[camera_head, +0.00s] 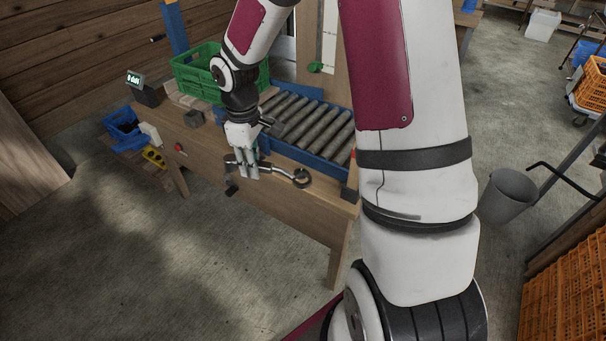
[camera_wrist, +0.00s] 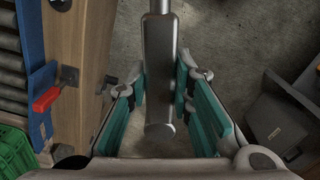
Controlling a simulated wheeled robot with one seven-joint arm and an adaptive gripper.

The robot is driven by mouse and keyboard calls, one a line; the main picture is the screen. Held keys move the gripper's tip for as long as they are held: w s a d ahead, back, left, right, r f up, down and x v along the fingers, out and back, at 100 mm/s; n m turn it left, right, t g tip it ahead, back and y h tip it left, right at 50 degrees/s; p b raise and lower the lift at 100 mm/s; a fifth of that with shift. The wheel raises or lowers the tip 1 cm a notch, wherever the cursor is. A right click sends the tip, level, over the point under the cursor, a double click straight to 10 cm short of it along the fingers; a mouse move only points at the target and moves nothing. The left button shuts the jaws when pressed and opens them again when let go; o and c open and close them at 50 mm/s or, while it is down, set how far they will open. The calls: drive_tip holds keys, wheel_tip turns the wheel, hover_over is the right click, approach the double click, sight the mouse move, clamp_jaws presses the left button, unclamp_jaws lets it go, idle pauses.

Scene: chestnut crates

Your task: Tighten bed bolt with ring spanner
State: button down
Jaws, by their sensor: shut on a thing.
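My gripper (camera_head: 247,171) is shut on the metal ring spanner (camera_head: 275,170) in front of the wooden bench's long side. In the head view the spanner lies roughly level, its ring end to the right, close to the bench side; I cannot tell whether the ring touches anything. In the wrist view the spanner's handle (camera_wrist: 160,60) runs from the top edge down between the teal finger pads of my gripper (camera_wrist: 160,100); its ring end is out of that picture. I cannot make out the bed bolt in either view.
The wooden bench (camera_head: 285,215) carries a roller bed (camera_head: 310,123) in a blue frame and a green crate (camera_head: 196,76). A red handle (camera_wrist: 48,98) sticks out at the bench in the wrist view. A grey bin (camera_head: 507,196) and orange crates (camera_head: 568,285) stand right. Floor at left front is clear.

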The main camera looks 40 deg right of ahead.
drive_tip(key=s+d+f+n+b, duration=0.1)
drive_tip(key=d+f+n, duration=0.3)
drive_tip(key=n, duration=0.6)
drive_tip(key=s+d+f+n+b, duration=0.1)
drive_tip(key=d+f+n, duration=0.4)
drive_tip(key=d+n, duration=0.3)
drive_tip(key=shift+n+b, duration=0.35)
drive_tip(key=shift+n, duration=0.85)
drive_tip(key=shift+d, duration=0.1)
drive_tip(key=c, duration=2.1)
unclamp_jaws()
clamp_jaws()
